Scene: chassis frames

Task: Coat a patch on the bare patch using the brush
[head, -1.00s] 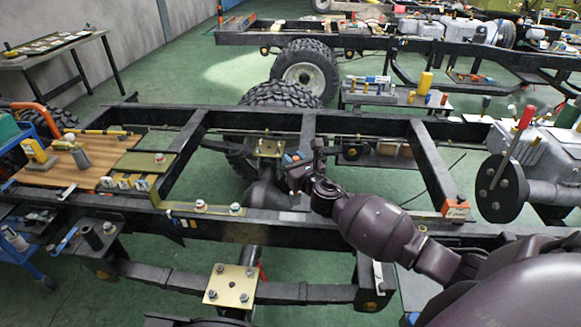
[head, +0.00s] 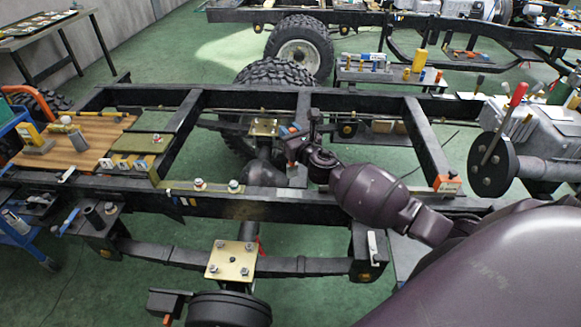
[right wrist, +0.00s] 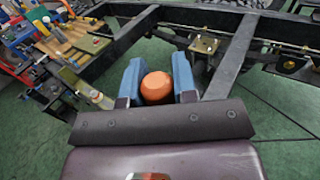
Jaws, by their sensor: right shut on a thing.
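My right gripper (head: 293,133) is over the far part of the black chassis frame, near its middle cross member. In the right wrist view its two blue finger pads (right wrist: 157,84) are closed on an orange round-ended thing (right wrist: 157,87). It looks like the handle end of the brush; its bristles are hidden. My left gripper is not in view.
A wooden board (head: 75,145) with tools lies at the left of the frame. An orange box (head: 447,183) sits on the near rail. A brass plate (head: 232,260) is bolted in front. A round black part with a red lever (head: 492,165) stands at right.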

